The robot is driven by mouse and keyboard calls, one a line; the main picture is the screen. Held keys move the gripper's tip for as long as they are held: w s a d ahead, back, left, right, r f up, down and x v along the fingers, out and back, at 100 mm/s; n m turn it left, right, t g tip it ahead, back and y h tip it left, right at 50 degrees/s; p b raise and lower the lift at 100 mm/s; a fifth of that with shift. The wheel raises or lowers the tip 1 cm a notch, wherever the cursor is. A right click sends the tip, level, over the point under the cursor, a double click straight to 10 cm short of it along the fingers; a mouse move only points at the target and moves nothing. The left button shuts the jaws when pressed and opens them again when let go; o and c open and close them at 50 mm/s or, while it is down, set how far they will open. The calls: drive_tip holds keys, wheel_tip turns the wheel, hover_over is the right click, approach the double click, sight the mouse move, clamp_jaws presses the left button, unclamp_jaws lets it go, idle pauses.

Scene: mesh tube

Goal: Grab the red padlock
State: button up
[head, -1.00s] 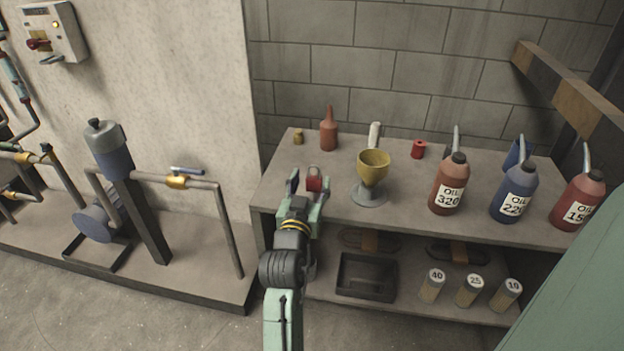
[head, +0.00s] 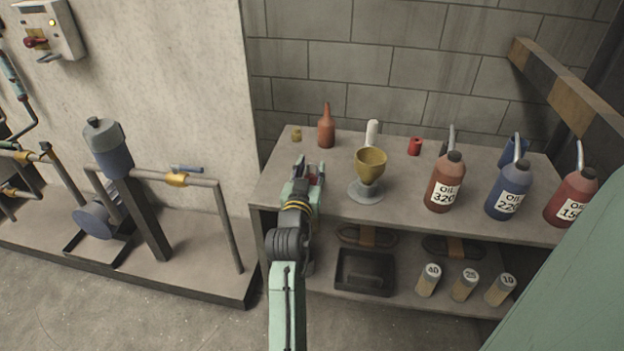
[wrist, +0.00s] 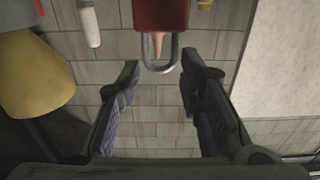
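The red padlock (wrist: 161,14) shows at the top of the wrist view, with its grey shackle (wrist: 160,68) pointing down in that picture. My gripper (wrist: 160,62) is open, one finger on each side of the shackle, with gaps visible on both sides. I cannot tell how deep the shackle lies between the fingertips. In the head view my gripper (head: 308,168) is over the left front part of the shelf top and hides most of the padlock; only a small reddish patch shows between the fingers.
The yellow funnel (head: 370,166) on its grey stand is close on the right of my gripper. Behind are an orange bottle (head: 326,130), a white cylinder (head: 372,132) and a red spool (head: 415,146). Oil bottles (head: 445,185) stand further right on the shelf unit (head: 405,208).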

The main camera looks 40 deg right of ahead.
clamp_jaws()
drive_tip(key=shift+r, duration=0.1)
idle(0.5)
